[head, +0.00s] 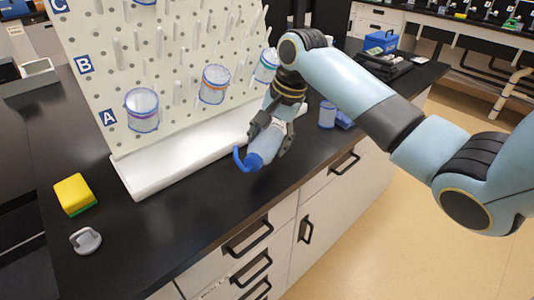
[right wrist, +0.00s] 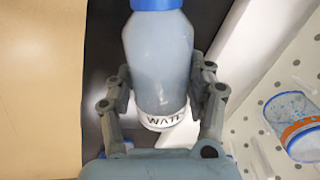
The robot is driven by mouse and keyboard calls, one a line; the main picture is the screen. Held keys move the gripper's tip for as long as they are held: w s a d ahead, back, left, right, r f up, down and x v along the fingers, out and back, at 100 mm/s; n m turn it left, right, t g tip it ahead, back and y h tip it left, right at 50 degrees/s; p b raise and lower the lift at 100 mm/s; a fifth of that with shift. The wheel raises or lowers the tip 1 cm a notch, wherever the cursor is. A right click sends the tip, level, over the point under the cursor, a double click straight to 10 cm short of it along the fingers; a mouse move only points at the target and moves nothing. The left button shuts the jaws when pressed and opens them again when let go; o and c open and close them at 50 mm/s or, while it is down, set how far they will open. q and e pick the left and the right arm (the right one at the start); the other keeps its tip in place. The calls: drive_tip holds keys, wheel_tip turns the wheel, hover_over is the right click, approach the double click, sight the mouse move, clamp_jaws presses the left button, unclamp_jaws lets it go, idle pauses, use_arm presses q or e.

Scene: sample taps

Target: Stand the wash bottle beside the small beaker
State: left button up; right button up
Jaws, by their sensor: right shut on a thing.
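My right gripper (head: 272,138) is shut on the wash bottle (head: 265,146), a pale bottle with a blue cap and a bent blue spout. It is over the front part of the black counter, tilted with its spout toward the camera and left. In the right wrist view the wash bottle (right wrist: 158,62) sits between the fingers of my gripper (right wrist: 162,92), its white "WATE…" label partly showing. My left gripper is not in view.
A white pegboard (head: 185,45) with a white trough (head: 185,163) stands behind, with several beakers hung on it, one at mark A (head: 142,112). A yellow-green sponge (head: 74,194) and a grey object (head: 85,240) lie at left. A blue item (head: 344,120) lies by the small beaker.

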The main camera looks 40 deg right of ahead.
sight(267, 153)
drive_tip(key=shift+w+a+f, duration=0.1)
drive_tip(key=shift+w+f, duration=0.1)
drive_tip(key=shift+w, duration=0.05)
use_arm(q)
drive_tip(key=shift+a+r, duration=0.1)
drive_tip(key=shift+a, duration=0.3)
use_arm(e)
drive_tip(key=shift+f, duration=2)
drive_tip(key=shift+f, duration=0.1)
drive_tip(key=o, duration=1.4)
